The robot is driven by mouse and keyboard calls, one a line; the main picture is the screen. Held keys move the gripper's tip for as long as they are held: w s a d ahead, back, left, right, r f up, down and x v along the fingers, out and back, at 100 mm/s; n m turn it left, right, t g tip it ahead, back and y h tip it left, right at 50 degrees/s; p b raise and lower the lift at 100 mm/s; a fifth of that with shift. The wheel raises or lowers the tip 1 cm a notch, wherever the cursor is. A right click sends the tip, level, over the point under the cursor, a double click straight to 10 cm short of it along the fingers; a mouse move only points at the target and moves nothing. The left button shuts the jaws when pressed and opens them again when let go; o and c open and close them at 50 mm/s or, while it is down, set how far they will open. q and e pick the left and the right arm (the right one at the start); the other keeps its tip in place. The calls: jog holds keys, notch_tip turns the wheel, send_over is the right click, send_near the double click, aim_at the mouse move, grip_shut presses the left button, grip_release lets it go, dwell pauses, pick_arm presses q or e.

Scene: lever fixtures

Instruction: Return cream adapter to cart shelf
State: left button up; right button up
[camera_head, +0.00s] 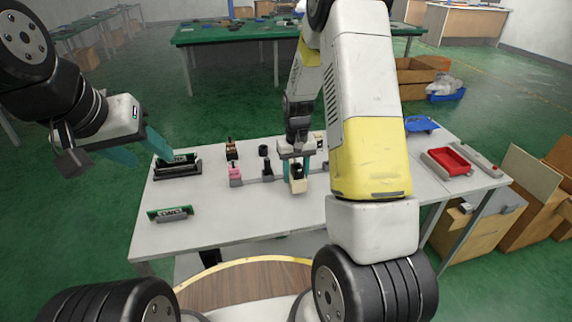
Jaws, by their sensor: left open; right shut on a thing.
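A cream adapter (298,185) with a dark upper part is in the jaws of my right gripper (296,168), over the middle of the white table. I cannot tell whether its underside touches the tabletop. My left gripper (153,158) is open and empty, with its teal fingers apart, above the table's left edge near a black fixture. I cannot make out for sure which surface is the cart shelf. A curved wooden surface with a yellow rim (245,263) shows at the bottom, partly hidden by my arms.
The white table (240,215) holds a black fixture (177,167), a green circuit board (170,213), a pink block (235,175), small dark parts and a red tray (448,161). My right arm hides part of the table. The front middle is clear. Cardboard boxes stand at right.

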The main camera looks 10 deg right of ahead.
jog(key=shift+f, duration=1.05)
jog(key=o, duration=1.5)
jog(key=shift+f, duration=0.15)
jog(key=shift+c, duration=0.2)
